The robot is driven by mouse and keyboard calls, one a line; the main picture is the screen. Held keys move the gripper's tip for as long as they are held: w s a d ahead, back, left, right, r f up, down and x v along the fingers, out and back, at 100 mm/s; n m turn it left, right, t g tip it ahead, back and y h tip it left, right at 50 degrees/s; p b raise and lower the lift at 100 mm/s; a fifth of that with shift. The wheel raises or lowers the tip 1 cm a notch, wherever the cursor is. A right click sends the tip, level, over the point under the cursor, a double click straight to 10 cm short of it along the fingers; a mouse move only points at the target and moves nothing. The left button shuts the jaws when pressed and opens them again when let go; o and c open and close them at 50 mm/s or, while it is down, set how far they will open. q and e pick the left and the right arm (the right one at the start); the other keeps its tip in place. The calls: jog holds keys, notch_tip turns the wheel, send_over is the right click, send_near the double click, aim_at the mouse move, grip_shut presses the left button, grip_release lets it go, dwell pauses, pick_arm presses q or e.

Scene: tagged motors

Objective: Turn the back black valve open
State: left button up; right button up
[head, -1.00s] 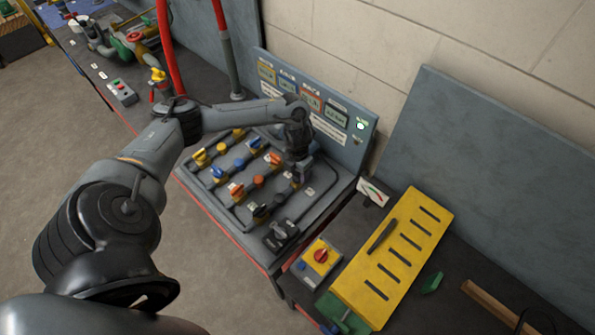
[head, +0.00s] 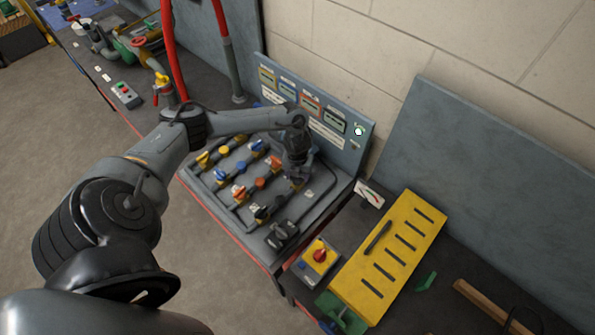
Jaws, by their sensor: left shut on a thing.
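The valve panel (head: 317,205) lies on the bench in the middle, with rows of yellow, blue, orange and black valves on grey pipes. A black valve (head: 262,212) sits at the front of the black row. My left gripper (head: 297,182) points down over the back end of that row. It is shut on the back black valve, which the gripper hides almost wholly, so its handle angle cannot be told. My right gripper is not in view.
A backboard (head: 356,150) with coloured labels stands behind the panel. A yellow slotted plate (head: 405,225), a box with a red knob (head: 319,256) and a small gauge (head: 369,194) lie to the right. Red pipes (head: 170,60) rise at the back left.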

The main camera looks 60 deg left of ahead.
pick_arm(q)
jog(key=n+p, duration=0.4)
jog(key=n, duration=0.2)
jog(key=shift+r+p, duration=0.2)
jog(key=shift+p, duration=0.1)
jog(key=n+p, duration=0.2)
jog(key=n, duration=0.1)
jog(key=shift+n, duration=0.3)
jog(key=shift+f+n+p, duration=0.15)
jog(key=shift+n+p, duration=0.5)
jog(key=shift+n, duration=0.25)
jog(key=o, duration=1.1)
jog(key=shift+c, duration=0.2)
